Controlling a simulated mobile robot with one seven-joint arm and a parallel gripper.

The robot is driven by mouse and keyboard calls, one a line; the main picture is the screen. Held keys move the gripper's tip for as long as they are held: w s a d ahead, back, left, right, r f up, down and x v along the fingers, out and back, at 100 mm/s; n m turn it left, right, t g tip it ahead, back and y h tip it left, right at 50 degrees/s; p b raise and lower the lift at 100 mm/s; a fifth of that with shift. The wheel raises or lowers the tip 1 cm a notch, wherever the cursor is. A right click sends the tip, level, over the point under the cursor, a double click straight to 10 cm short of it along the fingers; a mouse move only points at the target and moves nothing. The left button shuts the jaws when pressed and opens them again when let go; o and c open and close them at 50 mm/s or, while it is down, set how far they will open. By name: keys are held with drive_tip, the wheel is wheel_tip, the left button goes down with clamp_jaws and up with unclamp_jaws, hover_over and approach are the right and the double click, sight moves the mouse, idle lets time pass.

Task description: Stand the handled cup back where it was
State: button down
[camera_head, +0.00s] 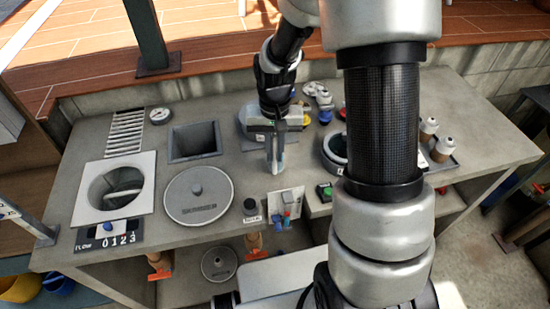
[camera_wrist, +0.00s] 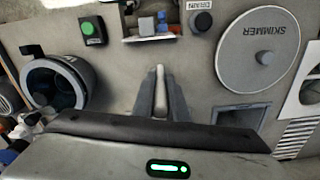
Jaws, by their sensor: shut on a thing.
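My gripper (camera_head: 274,168) points down over the grey counter, between the round lid and the black ring-shaped housing. In the wrist view my gripper (camera_wrist: 160,72) has its fingers close together on a thin pale piece. I take this piece to be part of the handled cup, but its body and handle cannot be made out. In the head view a small pale bluish patch shows at the fingertips. Whether it touches the counter is unclear.
The round skimmer lid (camera_head: 198,196) lies left of my gripper, with an open square recess (camera_head: 195,141) behind it. A drain knob (camera_head: 250,206) and a small holder (camera_head: 287,203) stand in front. The black ring-shaped housing (camera_wrist: 60,85) also shows in the wrist view. Bottles (camera_head: 441,149) stand right.

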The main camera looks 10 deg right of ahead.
sight(275, 173)
drive_tip(key=shift+f, duration=1.55)
drive_tip(key=c, duration=1.8)
unclamp_jaws()
drive_tip(key=shift+o, duration=0.3)
